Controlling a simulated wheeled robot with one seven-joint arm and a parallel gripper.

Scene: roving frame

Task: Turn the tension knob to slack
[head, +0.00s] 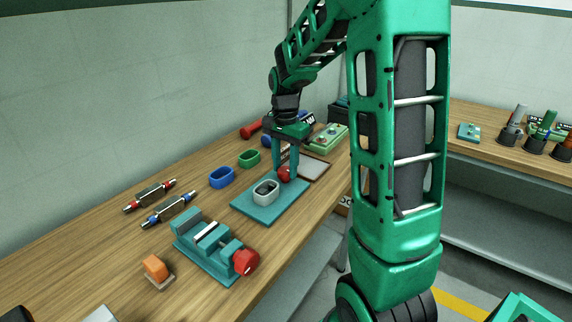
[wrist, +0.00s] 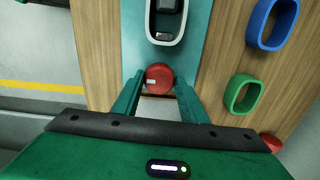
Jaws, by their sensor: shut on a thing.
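A round red knob (head: 284,174) stands at the far edge of a teal plate (head: 255,212), which also bears a pale grey oval ring with a dark piece inside (head: 266,190). In the wrist view the red knob (wrist: 159,77) shows a small pale mark on its left side. My gripper (head: 286,174) points down at the knob, its two teal fingers on either side of it. The wrist view shows the gripper (wrist: 159,82) shut on the knob. Any scale or label for slack cannot be made out.
A teal vise (head: 208,240) with another red knob (head: 246,262) sits nearer. Blue (head: 222,177) and green (head: 249,158) oval rings lie left of the plate. A green panel (head: 330,137) and a grey tray (head: 313,168) lie beyond my gripper.

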